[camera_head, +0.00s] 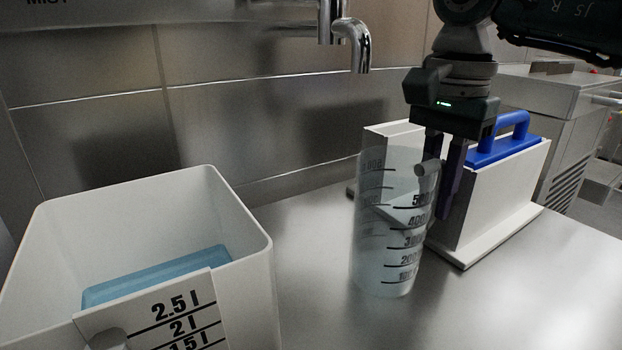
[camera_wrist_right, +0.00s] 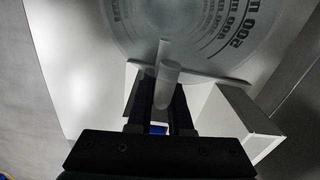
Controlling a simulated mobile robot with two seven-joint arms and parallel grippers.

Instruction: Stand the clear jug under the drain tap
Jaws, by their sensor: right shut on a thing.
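The clear jug (camera_head: 385,255), marked with a black scale, is upright or nearly so over the steel counter, right of centre in the head view. Whether its base touches the counter is hard to tell. My right gripper (camera_head: 441,205) points down at the jug's right side and is shut on its handle. The wrist view shows the handle (camera_wrist_right: 168,75) between the fingers (camera_wrist_right: 160,105) and the jug wall (camera_wrist_right: 190,30) beyond. A chrome tap (camera_head: 360,50) hangs from the top of the head view, above and left of the jug. My left gripper is not in view.
A white tub (camera_head: 245,220) with a volume scale and blue content (camera_head: 160,275) stands at the left; a grey knob (camera_head: 108,340) is on its front. A white box (camera_head: 500,205) with a blue handle (camera_head: 515,125) stands close behind the jug. Bare counter (camera_head: 310,240) lies between tub and jug.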

